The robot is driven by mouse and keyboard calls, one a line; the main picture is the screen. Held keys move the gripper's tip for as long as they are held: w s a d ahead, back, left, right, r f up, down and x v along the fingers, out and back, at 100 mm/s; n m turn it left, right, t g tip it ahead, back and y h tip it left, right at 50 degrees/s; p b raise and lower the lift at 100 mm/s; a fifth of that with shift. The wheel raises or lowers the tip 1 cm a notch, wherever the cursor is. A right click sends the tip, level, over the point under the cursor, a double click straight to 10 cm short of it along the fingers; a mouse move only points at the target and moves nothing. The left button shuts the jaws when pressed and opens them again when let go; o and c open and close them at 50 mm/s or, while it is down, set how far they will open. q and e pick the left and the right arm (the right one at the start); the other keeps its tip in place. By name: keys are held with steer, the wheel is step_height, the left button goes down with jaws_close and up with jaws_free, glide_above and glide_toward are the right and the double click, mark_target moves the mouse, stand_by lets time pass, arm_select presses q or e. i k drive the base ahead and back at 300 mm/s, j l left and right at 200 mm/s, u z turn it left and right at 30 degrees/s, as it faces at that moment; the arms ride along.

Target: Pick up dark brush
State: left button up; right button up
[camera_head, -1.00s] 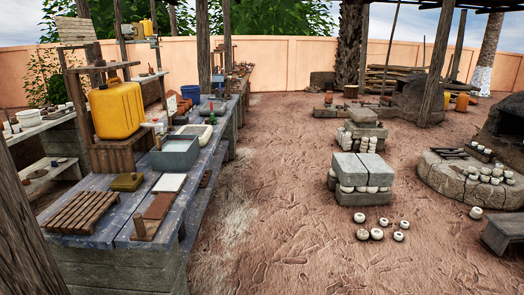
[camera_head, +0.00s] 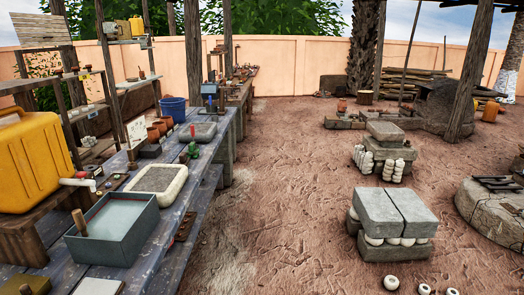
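I cannot make out a dark brush with certainty. The long work table (camera_head: 205,170) on the left holds several small items too small to tell apart. A grey tub (camera_head: 118,232) with pale contents stands near its front, with a brown wooden handle (camera_head: 80,223) sticking up at its left side. Small dark items (camera_head: 185,225) lie along the right edge of the table; what they are is unclear. Neither of my grippers is in view.
A yellow jerrycan (camera_head: 30,160) with a tap stands on a wooden stand at the left. A stone-rimmed tray (camera_head: 160,182), a blue bucket (camera_head: 173,108) and a green object (camera_head: 194,150) are on the table. Stacked blocks (camera_head: 395,215) stand at the right. Dirt ground between is clear.

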mark_target(184, 159)
steer(key=i+u, duration=0.1)
steer(key=i, duration=0.4)
steer(key=i+l+u, duration=0.15)
steer(key=i, duration=0.4)
steer(key=i+l+u, duration=0.1)
steer(key=i, duration=0.4)
steer(key=i+l+u, duration=0.15)
steer(key=i, duration=0.35)
